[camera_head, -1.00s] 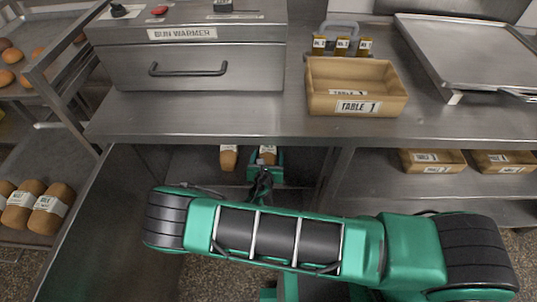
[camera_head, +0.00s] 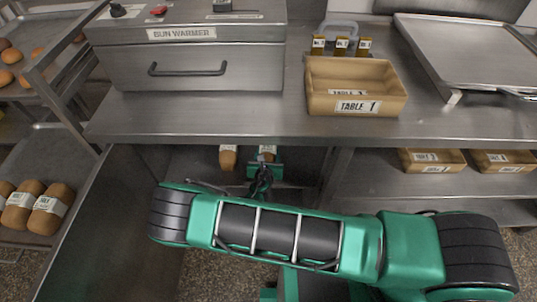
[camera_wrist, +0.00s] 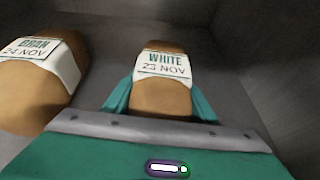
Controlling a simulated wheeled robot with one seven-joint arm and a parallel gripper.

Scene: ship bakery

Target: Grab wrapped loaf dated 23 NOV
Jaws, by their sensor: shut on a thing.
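The wrapped loaf labelled WHITE 23 NOV (camera_wrist: 161,95) is brown with a white paper band. In the wrist view it sits between the green fingers of my gripper (camera_wrist: 160,108), which is shut on it. In the head view my gripper (camera_head: 265,168) is inside the compartment under the counter, and only part of this loaf (camera_head: 267,151) shows behind it. A second wrapped loaf, labelled BRAN 24 NOV (camera_wrist: 38,85), lies to the left, apart from my gripper. It also shows in the head view (camera_head: 228,158).
The steel counter (camera_head: 220,118) overhangs the compartment. On it stand a bun warmer (camera_head: 190,66), a tan crate marked TABLE 1 (camera_head: 356,92) and a metal tray (camera_head: 470,55). More crates (camera_head: 433,160) sit on the lower right shelf. A rack with several wrapped loaves (camera_head: 48,209) is at left.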

